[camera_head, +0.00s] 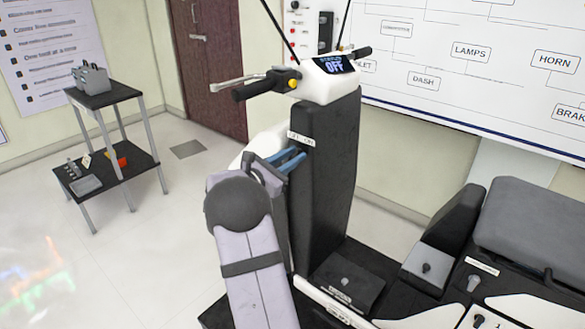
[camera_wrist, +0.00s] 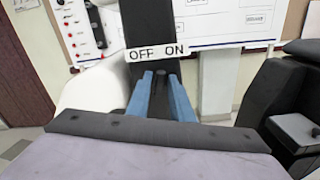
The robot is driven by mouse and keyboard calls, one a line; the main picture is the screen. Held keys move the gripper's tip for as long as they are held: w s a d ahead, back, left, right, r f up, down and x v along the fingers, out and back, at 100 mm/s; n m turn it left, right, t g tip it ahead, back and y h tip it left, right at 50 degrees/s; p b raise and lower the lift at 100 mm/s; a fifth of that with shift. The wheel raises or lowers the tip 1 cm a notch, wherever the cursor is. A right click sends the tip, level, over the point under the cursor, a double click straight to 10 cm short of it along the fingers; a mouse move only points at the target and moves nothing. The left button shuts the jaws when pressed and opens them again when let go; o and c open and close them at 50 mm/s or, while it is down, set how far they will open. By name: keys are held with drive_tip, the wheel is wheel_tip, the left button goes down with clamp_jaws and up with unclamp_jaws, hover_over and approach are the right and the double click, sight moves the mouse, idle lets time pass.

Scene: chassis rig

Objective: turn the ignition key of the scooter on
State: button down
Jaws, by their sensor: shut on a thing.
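The scooter (camera_head: 330,160) stands with its dark front column upright, and its dash display (camera_head: 335,65) reads OFF. A white label (camera_head: 300,138) marked OFF and ON sits on the column; it also shows in the wrist view (camera_wrist: 157,53). My gripper (camera_head: 291,158) reaches the column just below this label. In the wrist view my gripper's blue fingers (camera_wrist: 161,82) stand on both sides of a small dark piece, the ignition key (camera_wrist: 160,70), and are shut on it. The key's exact angle cannot be made out. In the head view my gripper hides the key.
The handlebar (camera_head: 265,85) with a brake lever is above my gripper. The scooter seat (camera_head: 530,230) and several floor-panel knobs are at the right. A small black shelf stand (camera_head: 105,97) is at the left. Open floor lies between the stand and the scooter.

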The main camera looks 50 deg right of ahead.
drive_tip(key=m+b, duration=0.3)
drive_tip(key=b, duration=0.2)
drive_tip(key=m+b, duration=0.3)
drive_tip(key=b, duration=0.2)
drive_tip(key=m+b, duration=0.3)
drive_tip(key=b, duration=0.3)
drive_tip(key=shift+s+f, duration=0.1)
drive_tip(key=shift+f, duration=0.15)
drive_tip(key=shift+r, duration=0.1)
drive_tip(key=c, duration=1.8)
unclamp_jaws()
drive_tip(key=shift+a, duration=0.15)
drive_tip(key=a+b, duration=0.1)
drive_tip(key=a, duration=0.6)
